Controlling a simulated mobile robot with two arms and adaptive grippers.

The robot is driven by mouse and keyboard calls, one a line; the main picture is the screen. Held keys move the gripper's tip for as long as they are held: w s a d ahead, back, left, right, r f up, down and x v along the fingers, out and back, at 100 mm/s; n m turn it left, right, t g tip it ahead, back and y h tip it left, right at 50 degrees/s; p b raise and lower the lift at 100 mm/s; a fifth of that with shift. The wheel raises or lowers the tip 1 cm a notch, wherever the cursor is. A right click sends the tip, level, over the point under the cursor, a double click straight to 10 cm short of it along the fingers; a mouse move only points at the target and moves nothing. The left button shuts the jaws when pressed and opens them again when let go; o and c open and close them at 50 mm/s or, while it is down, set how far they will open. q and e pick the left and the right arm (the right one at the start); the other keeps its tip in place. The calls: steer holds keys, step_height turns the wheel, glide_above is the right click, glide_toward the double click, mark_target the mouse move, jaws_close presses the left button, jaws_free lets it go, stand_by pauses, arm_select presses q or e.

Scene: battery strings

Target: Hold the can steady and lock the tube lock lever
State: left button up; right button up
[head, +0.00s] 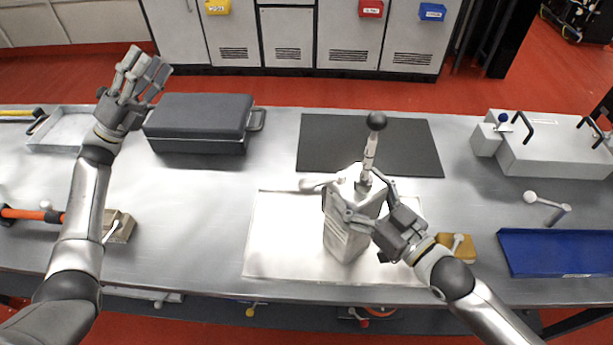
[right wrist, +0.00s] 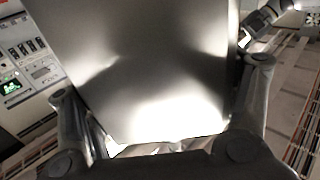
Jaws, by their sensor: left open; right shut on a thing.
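The can (head: 347,236) is a grey metal box standing upright on a pale mat at the middle of the bench. A thin upright piece with a black ball knob (head: 376,120) rises from its top. A short pale handle (head: 316,184) sticks out to the left near its top. I cannot tell which of these is the tube lock lever. My right gripper (head: 362,203) is shut on the can's upper right part. In the right wrist view the can (right wrist: 150,70) fills the middle between the fingers. My left gripper (head: 138,78) is open, empty and raised, far left of the can.
The pale mat (head: 270,240) lies under the can, with a black mat (head: 315,140) behind. A dark case (head: 200,115) stands at the back left. A grey box (head: 550,150), a blue tray (head: 560,252) and a yellow block (head: 460,248) are to the right.

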arm_select(q)
steer(key=s+d+r+m+g+h, duration=0.1)
steer(key=d+r+m+g, duration=0.15)
steer(key=d+g, duration=0.3)
steer(key=d+r+m+g+h, duration=0.2)
steer(key=d+m+g, duration=0.2)
steer(key=d, duration=0.2)
steer(key=s+d+r+m+g+h, duration=0.1)
steer(key=d+r+m+g, duration=0.2)
steer(key=d+g, duration=0.15)
steer(key=m+g+y, duration=0.6)
steer(key=y, duration=1.6)
glide_above(307, 180)
steer(key=w+a, duration=0.1)
steer(key=w, duration=0.1)
steer(key=w+a+x, duration=0.1)
steer(key=w+x, duration=0.1)
steer(key=x, duration=1.7)
steer(key=shift+d, duration=0.3)
steer(key=shift+r, duration=0.1)
